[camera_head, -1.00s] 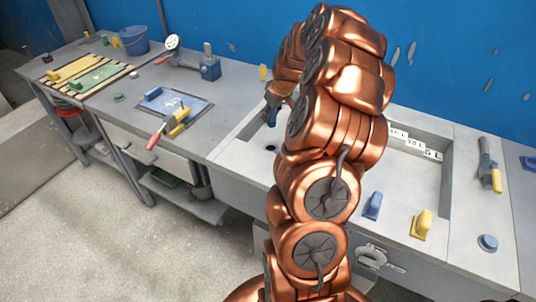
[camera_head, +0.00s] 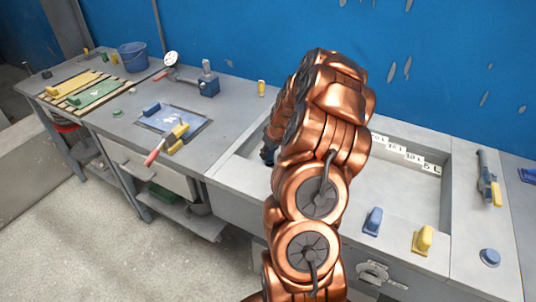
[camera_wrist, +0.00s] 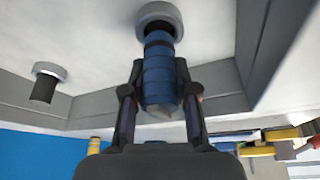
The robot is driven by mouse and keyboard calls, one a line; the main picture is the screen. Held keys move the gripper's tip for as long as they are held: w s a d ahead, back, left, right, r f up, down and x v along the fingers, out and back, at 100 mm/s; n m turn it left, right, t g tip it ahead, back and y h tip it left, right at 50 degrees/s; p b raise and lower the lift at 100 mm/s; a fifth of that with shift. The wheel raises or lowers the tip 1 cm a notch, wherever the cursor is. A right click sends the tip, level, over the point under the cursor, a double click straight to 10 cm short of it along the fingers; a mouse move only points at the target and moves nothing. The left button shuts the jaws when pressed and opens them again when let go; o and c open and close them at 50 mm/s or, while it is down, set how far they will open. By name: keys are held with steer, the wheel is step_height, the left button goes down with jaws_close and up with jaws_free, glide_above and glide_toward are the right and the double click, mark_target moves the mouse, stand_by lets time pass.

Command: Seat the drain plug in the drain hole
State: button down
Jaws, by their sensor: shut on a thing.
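The drain plug (camera_wrist: 160,82) is a blue, banded cylinder with a dark end. My gripper (camera_wrist: 160,66) is shut on its sides in the wrist view. Its dark end points at a round grey rim (camera_wrist: 160,12) with a dark centre, the drain hole, in the pale basin floor. The two are closely in line; whether they touch I cannot tell. In the head view my arm covers the hole and most of the gripper; only a dark bit of it (camera_head: 267,154) shows low in the basin.
The grey basin (camera_head: 448,170) has raised walls around this spot. A second grey ring with a dark cylinder (camera_wrist: 43,88) is at left in the wrist view. Blue (camera_head: 373,220) and yellow (camera_head: 424,239) handled blocks stand on the front ledge. A blue bucket (camera_head: 132,57) is far left.

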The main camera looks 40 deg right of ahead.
steer(key=shift+f, duration=0.9)
steer(key=shift+f, duration=0.15)
steer(key=c, duration=0.9)
jaws_free()
